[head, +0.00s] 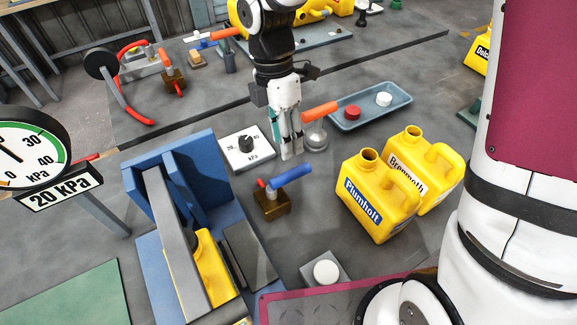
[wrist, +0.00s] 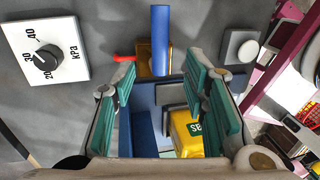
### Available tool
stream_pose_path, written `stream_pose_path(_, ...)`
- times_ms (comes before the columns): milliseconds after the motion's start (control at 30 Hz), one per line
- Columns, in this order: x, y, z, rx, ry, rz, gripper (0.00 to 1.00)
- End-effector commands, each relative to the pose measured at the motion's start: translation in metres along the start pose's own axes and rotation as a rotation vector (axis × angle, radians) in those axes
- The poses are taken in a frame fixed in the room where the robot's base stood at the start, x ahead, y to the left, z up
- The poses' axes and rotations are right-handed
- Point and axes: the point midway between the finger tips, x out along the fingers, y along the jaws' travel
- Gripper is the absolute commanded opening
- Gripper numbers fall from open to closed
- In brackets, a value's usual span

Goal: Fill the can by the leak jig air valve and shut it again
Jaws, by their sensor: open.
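The leak jig (head: 185,148) is a blue frame at lower left with a yellow can (head: 213,268) lying between its walls. The can shows in the wrist view (wrist: 187,130) with a green label, partly cut off. An air valve with a blue handle (head: 291,177) and brass body (head: 271,204) stands right of the jig; its handle also shows in the wrist view (wrist: 161,38). A round gauge (head: 32,148) stands at far left above a "20 kPa" sign (head: 60,187). My gripper (head: 290,150) is open and empty, pointing down beyond the valve, apart from it.
A kPa dial (head: 246,146) sits close left of my gripper. An orange-handled silver dome (head: 316,138) is close right. A white button (head: 326,271) is in front; a tray (head: 345,122) with caps is behind.

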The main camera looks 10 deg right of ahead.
Motion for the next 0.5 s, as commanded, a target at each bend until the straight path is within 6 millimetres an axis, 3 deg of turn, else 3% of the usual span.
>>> stream_pose_path(300,0.062,-0.001,0.0,0.001,0.0,-0.004,0.41)
stream_pose_path(500,0.085,-0.001,0.0,0.0,-0.001,-0.002,0.41)
